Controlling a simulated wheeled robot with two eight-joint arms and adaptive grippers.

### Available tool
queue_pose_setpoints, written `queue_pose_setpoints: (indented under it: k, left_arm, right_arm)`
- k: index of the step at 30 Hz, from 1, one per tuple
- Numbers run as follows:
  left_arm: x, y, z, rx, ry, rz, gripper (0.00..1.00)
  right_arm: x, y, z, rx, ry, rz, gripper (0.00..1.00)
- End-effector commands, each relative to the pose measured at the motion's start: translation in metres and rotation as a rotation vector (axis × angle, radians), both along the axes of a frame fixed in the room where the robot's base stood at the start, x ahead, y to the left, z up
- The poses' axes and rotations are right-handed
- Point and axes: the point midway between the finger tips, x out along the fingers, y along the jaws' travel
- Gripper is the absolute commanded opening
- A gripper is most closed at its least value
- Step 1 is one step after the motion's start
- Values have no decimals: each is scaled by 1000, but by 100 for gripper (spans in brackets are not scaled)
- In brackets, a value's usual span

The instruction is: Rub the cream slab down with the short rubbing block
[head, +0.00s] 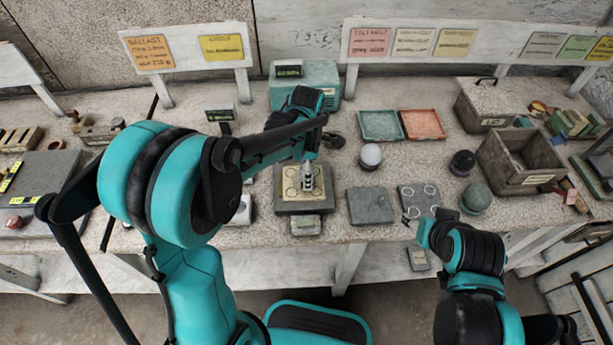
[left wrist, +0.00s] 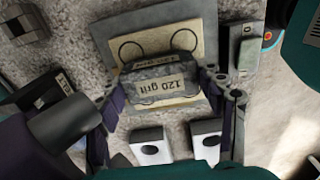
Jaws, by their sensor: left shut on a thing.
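The cream slab (head: 291,183), marked with dark rings, lies on a grey plate below my left gripper (head: 307,186). It also shows in the left wrist view (left wrist: 157,44), two rings clear and the rest hidden. My left gripper is shut on a short grey rubbing block (left wrist: 185,75) labelled "120 grit", between its fingers in the left wrist view (left wrist: 163,92). The block is over the slab and hides part of it; I cannot tell whether they touch. My right gripper (head: 407,219) is near the table's front edge, too small to read.
A grey block (head: 305,226) sits just in front of the plate. A plain grey slab (head: 370,206) and a dark ringed slab (head: 418,201) lie to the right.

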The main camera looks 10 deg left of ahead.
Motion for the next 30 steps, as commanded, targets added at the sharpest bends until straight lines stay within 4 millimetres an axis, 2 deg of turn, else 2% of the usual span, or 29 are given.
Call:
queue_pose_setpoints:
  k: [1, 5, 30]
  left_arm:
    - [16, 6, -5, 5, -25, 8, 36]
    - [15, 7, -5, 7, -24, 10, 36]
    - [-26, -8, -2, 3, -25, 8, 36]
  right_arm:
    - [0, 0, -3, 0, 0, 0, 51]
    - [0, 0, -3, 0, 0, 0, 51]
    - [0, 0, 2, 0, 0, 0, 51]
